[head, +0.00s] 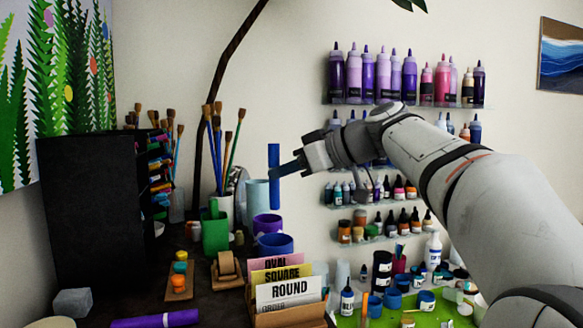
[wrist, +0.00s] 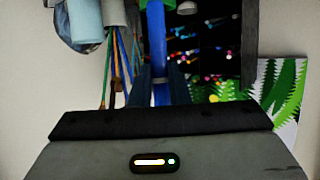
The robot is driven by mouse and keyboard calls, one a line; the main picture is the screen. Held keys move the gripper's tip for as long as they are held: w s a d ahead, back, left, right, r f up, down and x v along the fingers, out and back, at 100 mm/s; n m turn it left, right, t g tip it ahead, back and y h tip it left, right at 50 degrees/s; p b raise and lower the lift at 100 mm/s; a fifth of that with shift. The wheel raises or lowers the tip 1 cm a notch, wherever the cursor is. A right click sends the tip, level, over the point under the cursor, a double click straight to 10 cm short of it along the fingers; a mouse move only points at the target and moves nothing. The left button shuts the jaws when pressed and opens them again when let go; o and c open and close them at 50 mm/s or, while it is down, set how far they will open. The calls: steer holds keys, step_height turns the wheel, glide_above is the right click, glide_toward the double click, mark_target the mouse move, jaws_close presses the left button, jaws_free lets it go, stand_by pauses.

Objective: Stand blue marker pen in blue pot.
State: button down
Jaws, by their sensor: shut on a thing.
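My gripper (head: 279,173) is shut on the blue marker pen (head: 274,155) and holds it upright in the air. The pen also shows in the wrist view (wrist: 156,40), between the dark fingers (wrist: 160,88). The blue pot (head: 275,244) stands on the dark table, below the pen in the head view. The pen's lower end is above the pot and clear of it; the depth between them is hard to judge. I cannot make out the blue pot in the wrist view.
A purple pot (head: 267,224) and a pale blue cup (head: 257,195) stand behind the blue pot. A green pot (head: 215,236) is to the left. A card box (head: 290,314) stands in front. A purple marker (head: 155,319) lies at the front left.

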mark_target(279, 198)
steer(key=shift+f+b, duration=1.4)
steer(key=shift+f, duration=1.15)
step_height(279, 198, down, 6)
steer(key=b, duration=0.6)
steer(key=shift+r, duration=0.25)
steer(key=c, duration=1.3)
jaws_free()
steer(key=b+v, duration=0.1)
steer(key=v, duration=0.6)
steer(key=shift+s+d+r, duration=0.2)
steer(key=shift+d, duration=0.05)
